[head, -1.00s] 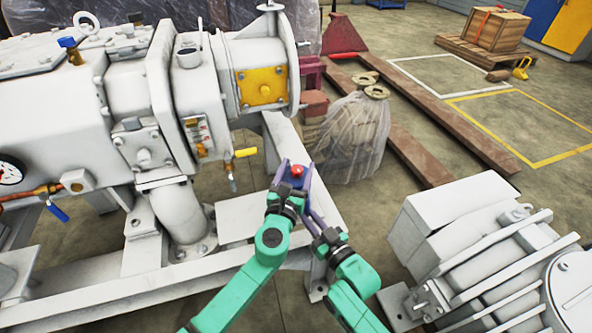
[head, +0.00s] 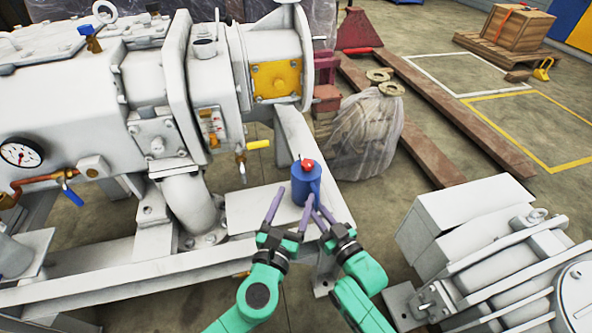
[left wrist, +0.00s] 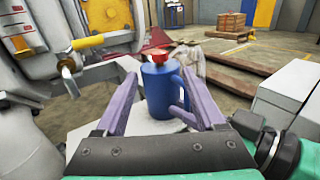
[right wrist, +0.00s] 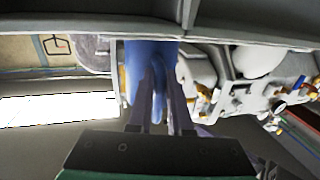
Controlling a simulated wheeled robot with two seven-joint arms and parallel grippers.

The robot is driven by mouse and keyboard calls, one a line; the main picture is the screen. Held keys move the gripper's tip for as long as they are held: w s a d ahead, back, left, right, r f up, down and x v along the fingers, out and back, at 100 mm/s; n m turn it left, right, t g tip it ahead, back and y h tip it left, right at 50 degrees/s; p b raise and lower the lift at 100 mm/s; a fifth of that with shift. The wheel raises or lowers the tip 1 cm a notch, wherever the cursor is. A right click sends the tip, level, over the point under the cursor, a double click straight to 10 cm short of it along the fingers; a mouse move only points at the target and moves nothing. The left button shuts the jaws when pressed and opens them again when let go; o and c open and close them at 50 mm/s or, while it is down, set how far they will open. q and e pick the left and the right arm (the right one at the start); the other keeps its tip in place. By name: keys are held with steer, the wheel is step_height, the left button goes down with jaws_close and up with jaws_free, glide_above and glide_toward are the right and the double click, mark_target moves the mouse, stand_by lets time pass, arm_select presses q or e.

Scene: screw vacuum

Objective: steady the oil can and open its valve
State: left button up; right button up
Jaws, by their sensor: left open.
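The blue oil can (head: 305,189) with a red top piece (head: 308,164) stands upright on the pale ledge of the machine frame. My left gripper (head: 289,208) is open and empty, on the near side of the can. In the left wrist view the can (left wrist: 160,92) shows between and beyond its spread fingers, with the handle at its right side. My right gripper (head: 318,214) is at the can's handle side. In the right wrist view its fingers (right wrist: 160,92) are close together with the blue handle between them; exact contact is hard to see.
A pipe valve with a yellow lever (head: 258,145) hangs from the pale machine, left of and behind the can. A plastic-wrapped bundle (head: 365,138) stands behind right. A pale motor unit (head: 500,255) is at the right. Open floor lies between it and the frame.

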steer(key=o, duration=0.4)
